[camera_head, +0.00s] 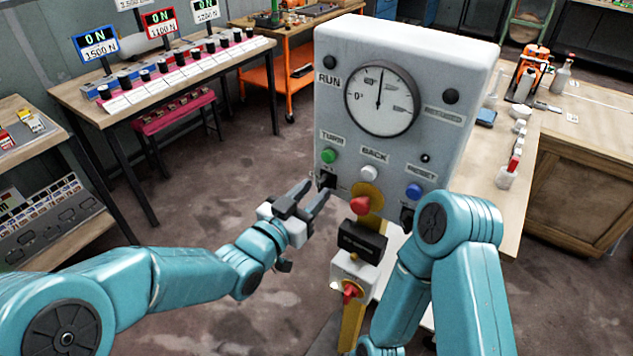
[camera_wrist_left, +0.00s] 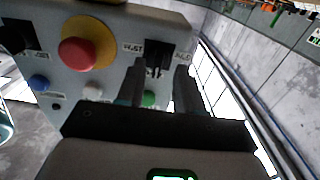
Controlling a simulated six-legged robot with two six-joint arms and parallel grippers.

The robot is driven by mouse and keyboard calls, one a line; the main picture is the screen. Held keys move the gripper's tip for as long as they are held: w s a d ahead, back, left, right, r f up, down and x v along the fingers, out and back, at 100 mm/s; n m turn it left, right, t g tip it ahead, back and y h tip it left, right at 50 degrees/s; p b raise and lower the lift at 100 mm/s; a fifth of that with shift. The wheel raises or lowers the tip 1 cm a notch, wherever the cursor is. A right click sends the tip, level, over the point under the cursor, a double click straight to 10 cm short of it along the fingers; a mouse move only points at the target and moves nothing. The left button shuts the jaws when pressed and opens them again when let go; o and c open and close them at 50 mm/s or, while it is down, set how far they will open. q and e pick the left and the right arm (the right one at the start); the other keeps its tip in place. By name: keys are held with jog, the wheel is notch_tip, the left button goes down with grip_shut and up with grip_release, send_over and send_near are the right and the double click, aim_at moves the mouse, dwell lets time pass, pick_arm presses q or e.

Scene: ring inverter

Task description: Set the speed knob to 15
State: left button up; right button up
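The grey control box (camera_head: 400,110) has a round dial (camera_head: 382,98) with its needle pointing almost straight up. A small black knob (camera_head: 326,181) sits low on its left side; it also shows in the left wrist view (camera_wrist_left: 157,60). Another dark knob (camera_head: 407,215) sits low on the right, partly hidden by my right arm. I cannot read which one is the speed knob. My left gripper (camera_head: 318,194) is open, its fingers spread in front of the left knob. In the left wrist view, the fingertips (camera_wrist_left: 160,75) stand either side of it; contact is unclear. My right gripper is out of view.
Green (camera_head: 328,155), white (camera_head: 369,173) and blue (camera_head: 414,191) buttons sit close above the knobs. A red knob (camera_head: 360,204) on a yellow plate is between them, with another red knob (camera_head: 350,291) lower down. Open floor (camera_head: 230,150) lies left of the box.

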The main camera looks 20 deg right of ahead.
pick_arm(q)
jog(key=shift+w+d+r, duration=0.1)
jog(key=shift+w+d, duration=0.25)
jog(key=shift+d, duration=0.2)
jog(key=shift+d+r, duration=0.1)
jog(key=shift+d, duration=0.3)
jog(key=shift+w+a, duration=0.1)
jog(key=shift+w, duration=0.1)
jog(key=shift+c, duration=0.6)
jog(key=c, duration=0.5)
jog(key=shift+f+b, duration=0.25)
jog(key=shift+b, duration=0.1)
jog(key=shift+c, duration=0.2)
jog(key=m+b, duration=0.1)
jog(key=b, duration=0.2)
jog(key=m+b, duration=0.2)
jog(key=b, duration=0.1)
jog(key=m+b, duration=0.1)
jog(key=b, duration=0.1)
jog(key=shift+f+b, duration=0.25)
jog(key=shift+b, duration=0.15)
jog(key=m+b, duration=0.5)
jog(key=b, duration=0.1)
jog(key=m+b, duration=0.5)
jog(key=m, duration=0.1)
jog(key=shift+s+r+b, duration=0.2)
jog(key=shift+b, duration=0.2)
jog(key=m+b, duration=0.2)
jog(key=m, duration=0.3)
jog(key=shift+d, duration=0.2)
